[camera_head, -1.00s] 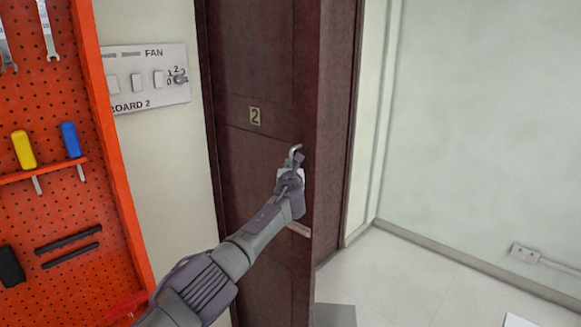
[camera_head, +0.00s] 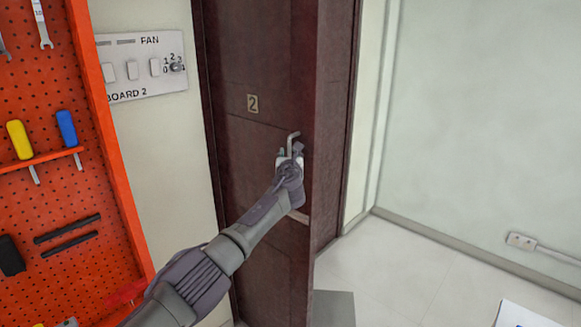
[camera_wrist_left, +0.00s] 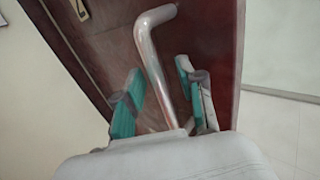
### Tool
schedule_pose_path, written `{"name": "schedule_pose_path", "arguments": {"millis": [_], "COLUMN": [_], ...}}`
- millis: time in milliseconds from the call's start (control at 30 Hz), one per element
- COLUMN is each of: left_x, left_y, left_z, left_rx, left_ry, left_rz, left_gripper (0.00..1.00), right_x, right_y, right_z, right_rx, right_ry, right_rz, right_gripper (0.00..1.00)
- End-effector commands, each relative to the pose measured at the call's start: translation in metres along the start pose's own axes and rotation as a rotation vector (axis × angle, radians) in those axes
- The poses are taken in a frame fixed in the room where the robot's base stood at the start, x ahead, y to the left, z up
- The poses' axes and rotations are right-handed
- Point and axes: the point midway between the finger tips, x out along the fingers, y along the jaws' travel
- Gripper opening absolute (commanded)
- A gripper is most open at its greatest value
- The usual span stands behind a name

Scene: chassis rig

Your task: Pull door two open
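Door two (camera_head: 255,65) is a dark red-brown door with a small "2" plate (camera_head: 252,103). It stands partly open, its free edge clear of the dark frame on the right. Its metal lever handle (camera_head: 292,137) also shows in the left wrist view (camera_wrist_left: 150,48). My left gripper (camera_head: 290,152) is at the handle. In the left wrist view its two teal-padded fingers (camera_wrist_left: 160,70) are apart, one on each side of the handle's shank, with gaps visible. The lever's bent end lies beyond the fingertips. My right gripper is not in view.
An orange tool pegboard (camera_head: 75,190) stands at the left, close to my left arm. A switch panel (camera_head: 143,65) is on the wall between it and the door. Light floor (camera_head: 400,270) lies open to the right, with a wall socket (camera_head: 521,240) beyond.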

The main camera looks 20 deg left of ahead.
Motion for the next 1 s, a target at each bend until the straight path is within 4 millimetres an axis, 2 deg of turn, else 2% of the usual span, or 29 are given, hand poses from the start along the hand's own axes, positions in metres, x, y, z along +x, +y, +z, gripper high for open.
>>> {"name": "schedule_pose_path", "arguments": {"millis": [267,700,1000], "left_x": [-0.031,-0.096,-0.112], "left_y": [0.0,-0.002,-0.002], "left_z": [-0.001,0.0,0.0], "left_rx": [0.002,0.003,0.003], "left_ry": [0.0,0.002,0.002], "left_rz": [-0.003,-0.006,-0.005], "left_gripper": [0.39,0.39,0.39], "right_x": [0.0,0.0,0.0], "right_y": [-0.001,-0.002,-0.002], "right_z": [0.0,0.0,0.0], "right_rx": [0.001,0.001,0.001], "right_ry": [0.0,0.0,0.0], "right_rz": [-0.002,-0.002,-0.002], "right_gripper": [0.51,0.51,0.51]}}
